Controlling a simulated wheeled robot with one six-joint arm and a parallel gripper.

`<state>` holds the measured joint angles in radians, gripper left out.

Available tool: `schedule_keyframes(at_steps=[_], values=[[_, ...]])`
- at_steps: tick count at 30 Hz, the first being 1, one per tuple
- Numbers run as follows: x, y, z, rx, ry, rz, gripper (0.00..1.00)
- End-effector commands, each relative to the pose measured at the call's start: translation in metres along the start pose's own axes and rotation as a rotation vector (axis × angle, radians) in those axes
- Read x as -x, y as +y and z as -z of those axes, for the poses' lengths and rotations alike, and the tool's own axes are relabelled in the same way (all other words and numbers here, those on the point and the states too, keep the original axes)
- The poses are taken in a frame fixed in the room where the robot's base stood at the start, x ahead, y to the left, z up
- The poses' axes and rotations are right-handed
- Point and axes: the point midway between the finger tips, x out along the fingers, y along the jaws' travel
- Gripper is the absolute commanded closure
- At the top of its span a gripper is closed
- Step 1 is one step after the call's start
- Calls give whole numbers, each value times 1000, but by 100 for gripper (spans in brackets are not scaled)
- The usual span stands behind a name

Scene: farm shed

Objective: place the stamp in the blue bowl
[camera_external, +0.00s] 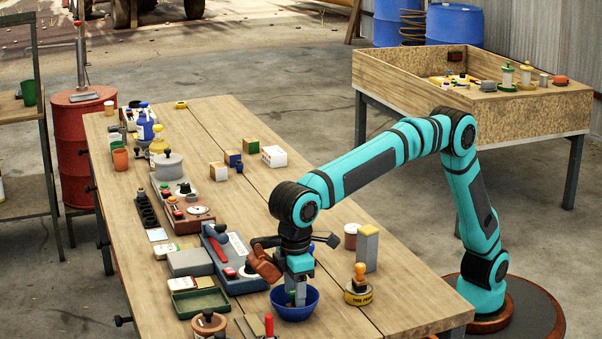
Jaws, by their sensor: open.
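The blue bowl (295,313) stands near the front edge of the wooden table. My gripper (299,296) points down into it, with its fingertips at or below the rim. The jaws are open. A small part of something greenish and reddish shows between or beside the fingers; I cannot tell whether it is the stamp or lies in the bowl. A piece with an orange knob handle (360,270), stamp-like in shape, stands on a round yellow and black tin (358,293) right of the bowl. The bowl's inside is mostly hidden by my gripper.
A brown piece (264,264) and a dark tray with a red-handled tool (217,244) lie close left of my gripper. A yellow-topped block (367,248) and a small jar (351,236) stand to the right. A green tray (200,303) lies left. The table's front right is clear.

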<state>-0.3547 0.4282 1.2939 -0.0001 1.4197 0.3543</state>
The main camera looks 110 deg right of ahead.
Motion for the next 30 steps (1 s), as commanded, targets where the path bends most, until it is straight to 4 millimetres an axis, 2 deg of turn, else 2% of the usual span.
schedule_keyframes(at_steps=[5, 21, 30], values=[[4, 0, 0, 0, 1, 0, 52], [64, 0, 0, 0, 1, 0, 52], [70, 0, 0, 0, 0, 0, 52]])
